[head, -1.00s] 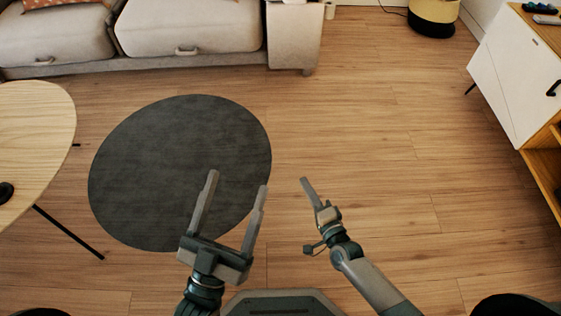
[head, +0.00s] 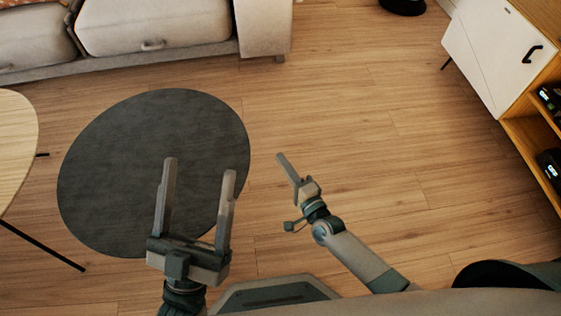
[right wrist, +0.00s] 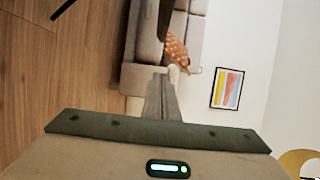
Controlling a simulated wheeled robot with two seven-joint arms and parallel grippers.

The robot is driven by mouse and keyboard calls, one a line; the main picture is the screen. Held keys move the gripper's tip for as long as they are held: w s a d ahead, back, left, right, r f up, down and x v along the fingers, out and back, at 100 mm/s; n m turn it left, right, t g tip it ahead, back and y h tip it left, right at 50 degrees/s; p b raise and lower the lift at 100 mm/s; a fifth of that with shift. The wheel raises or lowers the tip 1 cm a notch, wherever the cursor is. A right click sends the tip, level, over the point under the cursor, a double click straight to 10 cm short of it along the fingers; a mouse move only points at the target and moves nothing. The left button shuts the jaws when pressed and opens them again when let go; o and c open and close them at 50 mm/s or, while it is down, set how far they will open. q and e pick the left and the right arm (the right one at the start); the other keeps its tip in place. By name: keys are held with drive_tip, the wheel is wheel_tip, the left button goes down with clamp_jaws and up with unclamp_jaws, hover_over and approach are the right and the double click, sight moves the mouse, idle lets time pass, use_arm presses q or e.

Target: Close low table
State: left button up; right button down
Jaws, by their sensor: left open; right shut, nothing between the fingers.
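A low wooden cabinet (head: 519,129) with a white door panel (head: 500,60) and a dark handle (head: 533,53) stands at the right edge of the head view. I cannot tell how far its door stands open. A light wooden round table (head: 14,145) on thin black legs is cut off at the left edge. My left gripper (head: 199,166) is open and empty, fingers pointing forward above the dark round rug. My right gripper (head: 282,160) is shut and empty above bare floor, left of the cabinet and well apart from it. Its finger shows in the right wrist view (right wrist: 163,98).
A dark round rug (head: 110,150) lies on the wooden floor. A pale sofa (head: 155,25) stands along the back. Dark devices (head: 550,165) sit in the cabinet's open shelves. Bare floor (head: 385,130) lies clear between rug and cabinet. A framed picture (right wrist: 227,88) hangs on the wall.

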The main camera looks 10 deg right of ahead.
use_arm(q)
drive_tip(key=shift+a+r+t+b, duration=0.4)
drive_tip(key=shift+a+r+t, duration=0.15)
drive_tip(key=shift+r, duration=0.3)
drive_tip(key=shift+a+r+t+b, duration=0.35)
drive_tip(key=shift+a+r+t, duration=0.1)
drive_tip(key=shift+r+t, duration=0.3)
use_arm(e)
drive_tip(key=w+a, duration=0.7)
drive_tip(key=shift+w, duration=0.15)
drive_tip(key=shift+a, duration=0.15)
